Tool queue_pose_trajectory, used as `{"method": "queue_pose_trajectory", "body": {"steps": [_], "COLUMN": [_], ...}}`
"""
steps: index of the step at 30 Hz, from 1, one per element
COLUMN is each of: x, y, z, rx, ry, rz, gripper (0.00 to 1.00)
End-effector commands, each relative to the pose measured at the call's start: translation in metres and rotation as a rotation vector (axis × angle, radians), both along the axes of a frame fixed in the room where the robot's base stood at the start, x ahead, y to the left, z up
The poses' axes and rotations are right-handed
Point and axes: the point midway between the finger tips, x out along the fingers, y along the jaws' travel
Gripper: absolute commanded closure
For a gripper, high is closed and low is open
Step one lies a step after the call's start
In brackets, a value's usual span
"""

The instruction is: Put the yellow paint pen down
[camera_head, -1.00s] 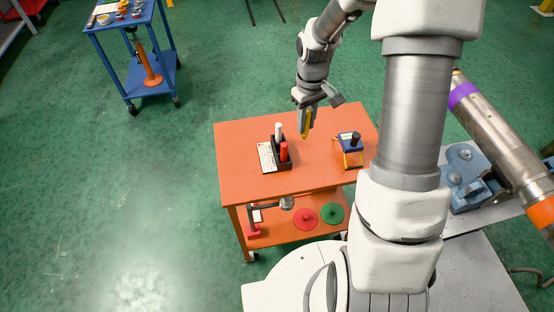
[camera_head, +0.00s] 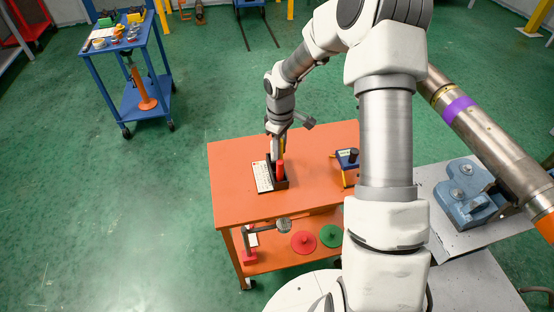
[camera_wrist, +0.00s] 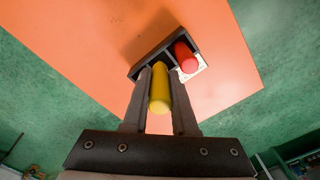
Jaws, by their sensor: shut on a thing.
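My gripper (camera_head: 277,151) is shut on the yellow paint pen, seen in the wrist view (camera_wrist: 160,92) between the two fingers. In the head view only a sliver of the yellow pen (camera_head: 284,145) shows beside the fingers. The black pen holder (camera_head: 280,186) stands on the orange cart top, with a red pen (camera_head: 281,170) upright in it. In the wrist view the holder (camera_wrist: 150,57) lies just past the fingertips and the red pen (camera_wrist: 185,57) is beside the yellow one. Whether the yellow pen's lower end is inside the holder is hidden.
A white printed card (camera_head: 262,177) lies left of the holder on the orange cart (camera_head: 232,160). A blue and yellow item (camera_head: 346,160) stands to the right. The cart top between them is clear. A blue vise (camera_head: 466,195) sits farther right.

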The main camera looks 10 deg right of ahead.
Motion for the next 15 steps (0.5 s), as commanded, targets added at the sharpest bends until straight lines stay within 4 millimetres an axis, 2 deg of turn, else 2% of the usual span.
{"method": "queue_pose_trajectory", "body": {"steps": [5, 12, 15], "x": [0.003, 0.002, 0.003], "y": [0.008, 0.008, 0.008], "z": [-0.008, -0.041, -0.046], "rx": [-0.001, -0.001, 0.000], "ry": [0.001, 0.004, 0.000], "rz": [-0.001, -0.001, -0.002], "gripper": [1.00, 1.00, 1.00]}}
